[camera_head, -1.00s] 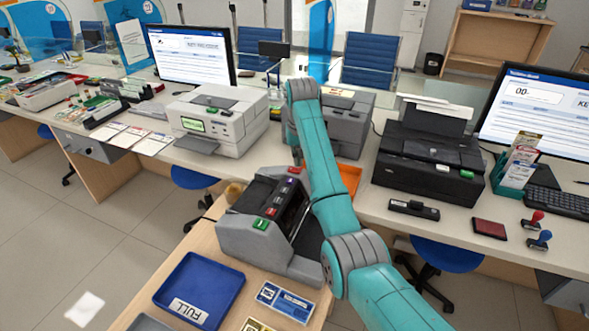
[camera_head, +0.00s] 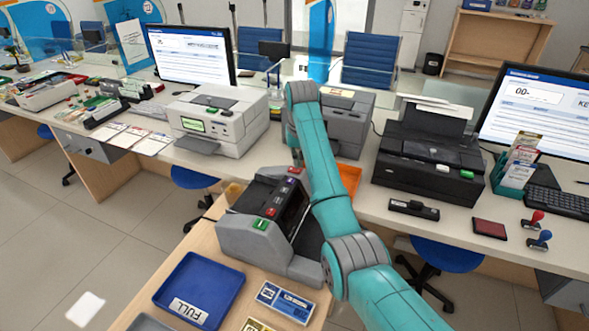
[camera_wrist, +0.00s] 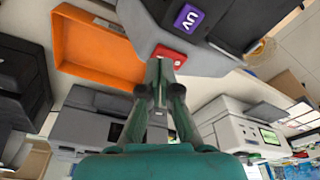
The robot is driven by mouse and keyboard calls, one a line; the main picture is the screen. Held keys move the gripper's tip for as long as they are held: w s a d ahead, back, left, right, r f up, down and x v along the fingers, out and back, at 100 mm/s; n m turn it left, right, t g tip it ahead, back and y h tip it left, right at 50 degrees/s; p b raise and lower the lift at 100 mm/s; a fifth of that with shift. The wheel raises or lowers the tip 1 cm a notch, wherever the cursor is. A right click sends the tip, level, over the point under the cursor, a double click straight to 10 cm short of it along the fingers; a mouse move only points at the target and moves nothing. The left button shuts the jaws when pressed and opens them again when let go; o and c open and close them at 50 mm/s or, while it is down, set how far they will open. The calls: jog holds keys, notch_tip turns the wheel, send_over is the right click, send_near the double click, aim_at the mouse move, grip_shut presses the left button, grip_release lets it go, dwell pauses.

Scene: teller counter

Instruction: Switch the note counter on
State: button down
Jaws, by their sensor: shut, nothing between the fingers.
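The note counter (camera_head: 255,238) is a grey machine with a dark middle, standing on the wooden side desk. Green, red and purple buttons run along its top edge. In the head view my arm reaches over the counter's far side, and the fingertips are mostly hidden.
An orange tray (camera_wrist: 60,62) lies close beside the gripper. A white machine (camera_head: 238,140) and a black printer (camera_head: 425,182) stand on the main counter. A blue tray (camera_head: 236,284) marked FULL lies on the side desk in front of the note counter.

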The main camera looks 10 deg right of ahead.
aim_at(298, 170)
jog(key=shift+f, duration=0.75)
dwell(0.4)
jog(key=shift+r, duration=3.55)
